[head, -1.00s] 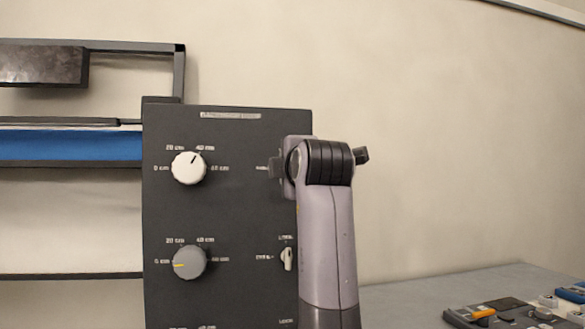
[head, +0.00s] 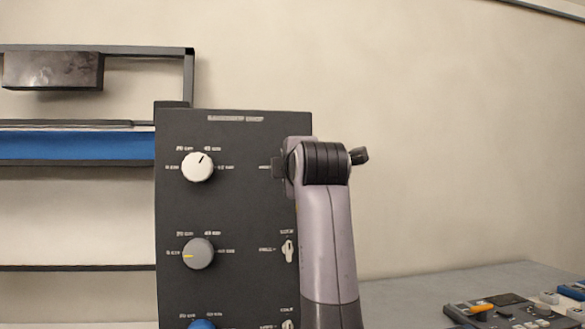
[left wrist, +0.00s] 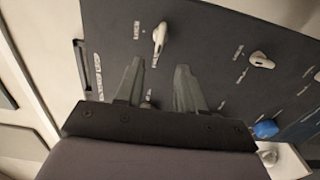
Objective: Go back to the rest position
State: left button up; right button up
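My left gripper (left wrist: 158,88) shows in the left wrist view with its two grey fingers spread apart and nothing held between them. Behind the fingers is the dark control panel (left wrist: 215,50), seen tilted. In the head view the panel (head: 240,205) stands upright, with a purple-grey arm link of mine in front of its right edge. That link hides part of the panel. No gripper fingers can be made out in the head view, and my right gripper is not in view.
The panel carries a white knob (head: 197,167), a grey knob (head: 198,253), a blue knob (head: 202,324) and small white switches (head: 288,251). A shelf frame (head: 189,80) stands at the left. A grey table (head: 420,296) with small parts lies at the lower right.

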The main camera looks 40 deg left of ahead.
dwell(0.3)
pick_arm(q)
jog(key=w+d+f+m+t+h, duration=0.1)
jog(key=w+f+m, duration=0.45)
jog(key=f, duration=0.55)
jog(key=d+f+m+t+h, duration=0.1)
jog(key=d+f+m+h, duration=0.45)
jog(key=f, duration=0.95)
jog(key=d+f+m+t+h, duration=0.1)
jog(key=f+m+h, duration=0.1)
jog(key=f+m, duration=0.95)
jog(key=s+d+f+m+g+h, duration=0.1)
jog(key=s+d+f+m+h, duration=0.15)
jog(key=s+f, duration=0.65)
jog(key=s+d+f+m+g+h, duration=0.15)
jog(key=s+d+f, duration=0.25)
jog(key=f, duration=0.8)
jog(key=s+d+f+m+g+h, duration=0.1)
jog(key=s+f, duration=0.3)
jog(key=s, duration=0.4)
jog(key=s+d+f+m+h, duration=0.2)
jog(key=s+d+f+m, duration=0.1)
jog(key=s, duration=0.6)
notch_tip(320, 180, down, 3)
jog(key=shift+d+r+g, duration=0.2)
jog(key=shift+d+g, duration=0.15)
jog(key=shift+d, duration=0.1)
jog(key=shift+s+a, duration=0.1)
